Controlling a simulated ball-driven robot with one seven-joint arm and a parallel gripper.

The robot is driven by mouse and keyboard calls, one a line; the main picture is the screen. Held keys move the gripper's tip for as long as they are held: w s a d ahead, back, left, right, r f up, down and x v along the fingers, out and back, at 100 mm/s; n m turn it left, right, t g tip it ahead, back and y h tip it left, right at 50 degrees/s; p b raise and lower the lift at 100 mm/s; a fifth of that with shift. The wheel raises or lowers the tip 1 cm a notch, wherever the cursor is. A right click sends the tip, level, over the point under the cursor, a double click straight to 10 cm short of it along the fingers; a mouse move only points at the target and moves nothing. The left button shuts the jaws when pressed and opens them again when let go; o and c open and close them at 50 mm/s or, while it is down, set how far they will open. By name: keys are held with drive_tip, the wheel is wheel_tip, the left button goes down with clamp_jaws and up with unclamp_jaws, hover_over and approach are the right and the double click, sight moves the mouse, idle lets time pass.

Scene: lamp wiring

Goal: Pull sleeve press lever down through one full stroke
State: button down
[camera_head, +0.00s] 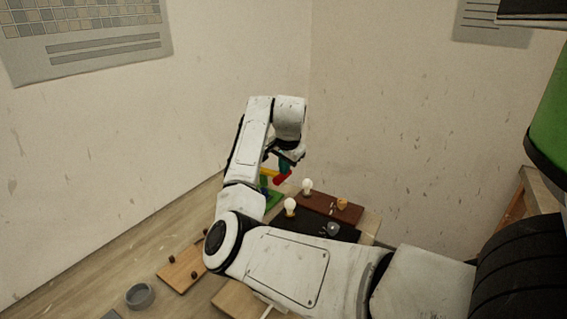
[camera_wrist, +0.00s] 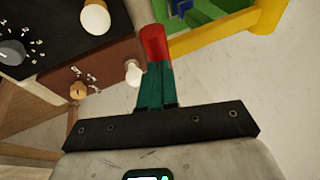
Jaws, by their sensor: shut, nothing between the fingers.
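The press has a green base (camera_head: 273,198) and a yellow part (camera_head: 268,172), with a red cylindrical lever handle (camera_head: 282,177). In the wrist view, the red handle (camera_wrist: 153,40) shows at the tips of my gripper's teal fingers. The yellow part (camera_wrist: 220,32) and green base (camera_wrist: 205,14) lie at the upper right there. My gripper (camera_head: 285,166) is shut with its fingers together, and it also shows in the wrist view (camera_wrist: 156,70). It is right at the handle. I cannot tell whether the fingers touch it.
A black board (camera_head: 290,224) and a brown board (camera_head: 325,206) carry white bulbs (camera_head: 290,206) on the table beside the press. A wooden board (camera_head: 183,270) and a grey ring-shaped dish (camera_head: 139,295) lie at the lower left. Walls stand behind.

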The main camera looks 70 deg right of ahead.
idle(0.4)
drive_tip(key=s+d+p+v, duration=0.1)
drive_tip(key=p+v, duration=0.1)
drive_tip(key=v, duration=1.1)
drive_tip(key=shift+r, duration=0.4)
